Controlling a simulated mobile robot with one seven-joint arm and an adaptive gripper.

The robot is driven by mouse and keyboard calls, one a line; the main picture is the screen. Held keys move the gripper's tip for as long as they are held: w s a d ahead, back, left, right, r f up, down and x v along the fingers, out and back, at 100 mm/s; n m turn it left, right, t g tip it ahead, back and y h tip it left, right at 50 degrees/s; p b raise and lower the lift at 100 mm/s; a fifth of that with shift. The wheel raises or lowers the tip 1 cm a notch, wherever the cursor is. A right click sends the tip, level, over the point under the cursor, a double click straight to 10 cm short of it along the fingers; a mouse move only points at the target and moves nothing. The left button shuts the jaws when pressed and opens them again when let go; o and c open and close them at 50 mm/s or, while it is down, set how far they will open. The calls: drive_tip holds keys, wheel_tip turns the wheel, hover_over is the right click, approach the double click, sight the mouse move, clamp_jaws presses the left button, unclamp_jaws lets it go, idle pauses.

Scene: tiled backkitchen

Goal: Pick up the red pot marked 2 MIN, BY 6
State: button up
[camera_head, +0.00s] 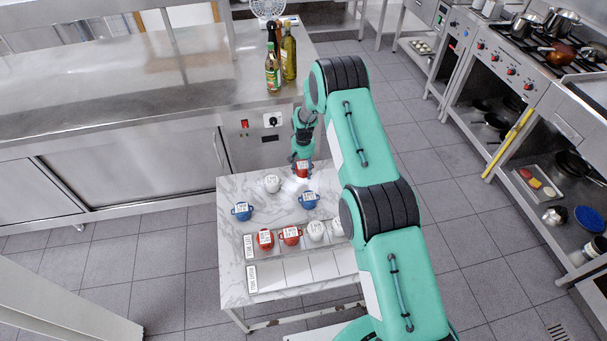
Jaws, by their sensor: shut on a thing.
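A red pot (302,169) with a white label is at the far right part of the marble-topped table (229,274). My gripper (302,159) is above it, with its fingers shut on this pot. The label's writing is too small to read, and I cannot tell whether the pot touches the table. Two more red pots with labels, a left one (265,239) and a right one (290,235), stand in the nearer row. My arm covers part of the table's right side.
Blue pots (242,211) (309,200) and a white pot (272,184) stand loose on the table. White pots (315,231) share the row with the red ones. A nearer strip (298,273) is empty. Bottles (288,58) stand on the steel counter (120,95) behind.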

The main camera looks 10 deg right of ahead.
sight(303, 165)
drive_tip(key=shift+r, duration=1.7)
